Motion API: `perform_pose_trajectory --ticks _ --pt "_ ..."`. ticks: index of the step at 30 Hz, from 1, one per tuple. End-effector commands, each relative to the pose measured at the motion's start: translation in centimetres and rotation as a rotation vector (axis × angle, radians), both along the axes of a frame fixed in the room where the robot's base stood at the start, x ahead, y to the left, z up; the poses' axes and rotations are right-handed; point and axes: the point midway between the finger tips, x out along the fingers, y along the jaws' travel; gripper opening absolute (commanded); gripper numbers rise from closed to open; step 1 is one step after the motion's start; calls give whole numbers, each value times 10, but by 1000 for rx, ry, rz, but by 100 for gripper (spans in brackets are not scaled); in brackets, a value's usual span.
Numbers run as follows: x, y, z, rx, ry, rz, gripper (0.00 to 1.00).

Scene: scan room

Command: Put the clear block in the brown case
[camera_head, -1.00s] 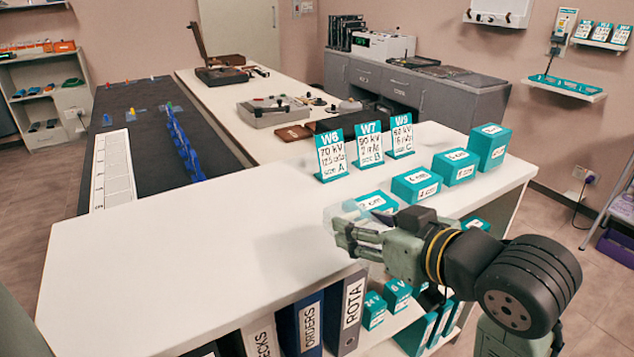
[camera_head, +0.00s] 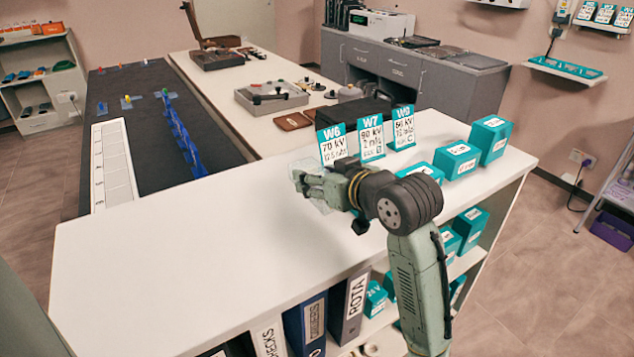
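The clear block (camera_head: 322,205) is see-through and faint, at the fingers of my gripper (camera_head: 306,183). My gripper is closed around it and holds it above the white counter, in front of the W6 card. The fingers partly hide the block. The brown case (camera_head: 217,60) stands open at the far end of the long white table, with its lid raised at the back left. My gripper is far in front of the case.
Several teal blocks (camera_head: 456,160) line the right. A grey case (camera_head: 271,98) and a flat brown item (camera_head: 293,121) lie beyond. The counter's left part (camera_head: 150,260) is clear.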

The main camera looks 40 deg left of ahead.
Motion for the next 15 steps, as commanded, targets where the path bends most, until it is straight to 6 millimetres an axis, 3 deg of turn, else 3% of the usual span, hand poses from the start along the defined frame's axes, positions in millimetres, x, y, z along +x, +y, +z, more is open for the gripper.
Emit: perform_pose_trajectory --ticks 4,15 --pt "5 8 -2 2 -1 -1 6" --pt "5 8 -36 1 -1 -2 6"
